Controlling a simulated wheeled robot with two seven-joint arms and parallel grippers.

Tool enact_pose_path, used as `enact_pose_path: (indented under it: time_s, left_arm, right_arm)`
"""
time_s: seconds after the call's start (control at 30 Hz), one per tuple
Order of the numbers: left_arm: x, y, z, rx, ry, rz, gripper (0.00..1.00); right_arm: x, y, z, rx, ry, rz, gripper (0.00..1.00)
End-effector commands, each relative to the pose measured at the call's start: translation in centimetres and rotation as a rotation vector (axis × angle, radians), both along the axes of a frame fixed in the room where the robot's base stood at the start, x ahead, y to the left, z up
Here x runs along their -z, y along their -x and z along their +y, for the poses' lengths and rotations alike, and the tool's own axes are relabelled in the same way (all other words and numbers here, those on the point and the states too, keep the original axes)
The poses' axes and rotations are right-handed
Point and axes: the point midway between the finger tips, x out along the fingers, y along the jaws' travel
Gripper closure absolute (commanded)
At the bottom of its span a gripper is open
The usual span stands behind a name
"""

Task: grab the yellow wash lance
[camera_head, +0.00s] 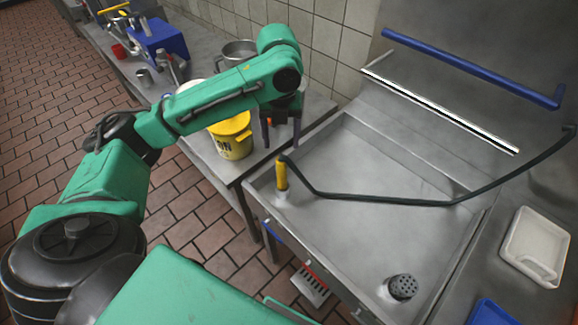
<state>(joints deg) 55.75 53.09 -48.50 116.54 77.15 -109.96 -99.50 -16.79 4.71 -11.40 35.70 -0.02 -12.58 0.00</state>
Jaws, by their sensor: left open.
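The yellow wash lance (281,174) stands upright at the near left corner of the metal sink, its lower end beside the left wall. A dark hose (380,200) runs from its top across the sink to the right wall. My left gripper (281,138) points down behind and above the lance, near the sink's left edge. Its fingers are apart, with nothing between them, and it does not appear to touch the lance. My right gripper is not in view.
A yellow bucket (232,140) stands on the metal counter just left of my left gripper. The sink (350,240) is mostly bare, with a dark perforated drain piece (403,287) near its front. A white tray (535,245) lies at the right. A blue bar (470,67) is on the back wall.

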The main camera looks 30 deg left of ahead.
Motion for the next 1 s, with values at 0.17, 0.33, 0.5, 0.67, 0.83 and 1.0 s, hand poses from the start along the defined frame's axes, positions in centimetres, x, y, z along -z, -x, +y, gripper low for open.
enact_pose_path:
  time_s: [0.17,0.33,0.5,0.67,0.83,1.0]
  left_arm:
    - [3.3,0.2,0.1,0.009,-0.002,0.010,0.30]
    - [7.5,0.2,0.0,0.007,0.001,0.006,0.30]
    - [9.7,0.0,0.0,0.007,0.001,0.004,0.30]
    - [12.8,-0.2,0.0,0.007,0.001,0.004,0.30]
    - [14.3,-0.2,0.0,0.008,0.001,0.000,0.30]
    - [14.3,-0.2,0.0,0.008,0.001,-0.002,0.45]
  right_arm:
    - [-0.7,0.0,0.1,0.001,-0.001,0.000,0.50]
    - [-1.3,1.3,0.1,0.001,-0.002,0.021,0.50]
    - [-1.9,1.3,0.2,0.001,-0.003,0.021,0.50]
    - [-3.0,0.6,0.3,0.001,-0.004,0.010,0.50]
    - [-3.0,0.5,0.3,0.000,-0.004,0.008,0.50]
    - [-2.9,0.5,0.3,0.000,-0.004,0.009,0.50]
